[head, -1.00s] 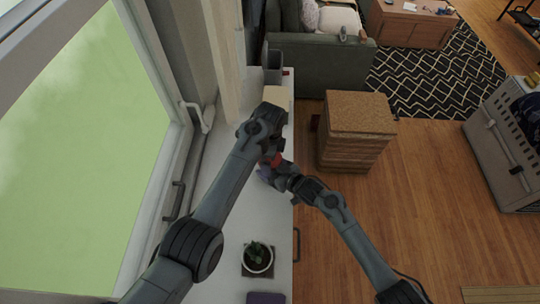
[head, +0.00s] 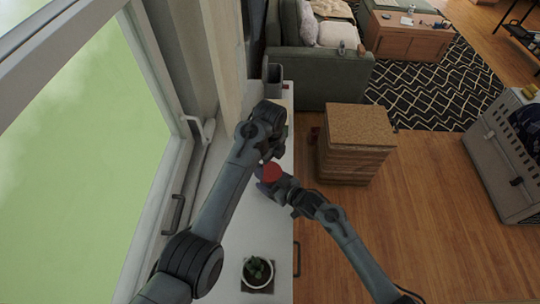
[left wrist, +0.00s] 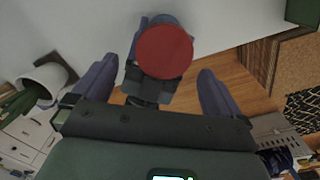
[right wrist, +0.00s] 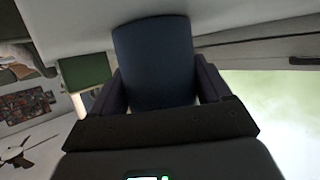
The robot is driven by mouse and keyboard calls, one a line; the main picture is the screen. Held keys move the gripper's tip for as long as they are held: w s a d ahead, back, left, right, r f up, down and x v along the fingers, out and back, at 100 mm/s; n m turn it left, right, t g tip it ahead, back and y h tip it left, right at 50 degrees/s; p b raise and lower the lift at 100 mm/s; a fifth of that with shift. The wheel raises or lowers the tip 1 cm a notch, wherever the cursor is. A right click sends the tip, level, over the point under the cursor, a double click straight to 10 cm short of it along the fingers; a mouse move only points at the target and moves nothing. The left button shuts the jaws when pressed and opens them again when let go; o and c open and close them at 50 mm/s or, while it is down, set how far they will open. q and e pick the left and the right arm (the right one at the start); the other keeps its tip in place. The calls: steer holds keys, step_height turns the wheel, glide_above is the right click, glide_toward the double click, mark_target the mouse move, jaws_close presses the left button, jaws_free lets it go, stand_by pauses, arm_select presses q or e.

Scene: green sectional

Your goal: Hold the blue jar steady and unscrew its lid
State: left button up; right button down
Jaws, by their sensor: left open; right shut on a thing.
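The blue jar (right wrist: 155,62) stands between the fingers of my right gripper (right wrist: 162,85) in the right wrist view, and that gripper is shut on it. In the head view the right gripper (head: 268,184) is over the white sill. The round red lid (left wrist: 164,52) faces the left wrist camera, with a little of the jar behind it. The lid also shows in the head view (head: 271,173). My left gripper (left wrist: 158,72) is open, its fingers apart on both sides of the lid with gaps. Whether the lid still sits on the jar's thread cannot be told.
A dark grey container (head: 272,74) is at the sill's far end. The window is on the left. A cork-topped box (head: 358,125) stands on the wooden floor to the right.

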mark_target(270, 171)
arm_select(q)
steer(key=m, duration=0.1)
steer(key=r+m, duration=0.1)
steer(key=shift+w+r+m, duration=0.1)
steer(key=shift+r+m, duration=0.2)
steer(key=shift+w+d, duration=0.1)
steer(key=shift+d, duration=0.05)
steer(key=shift+f, duration=3.55)
steer(key=shift+c, duration=0.3)
steer(key=c, duration=0.9)
steer(key=shift+o, duration=0.2)
steer(key=n, duration=0.7)
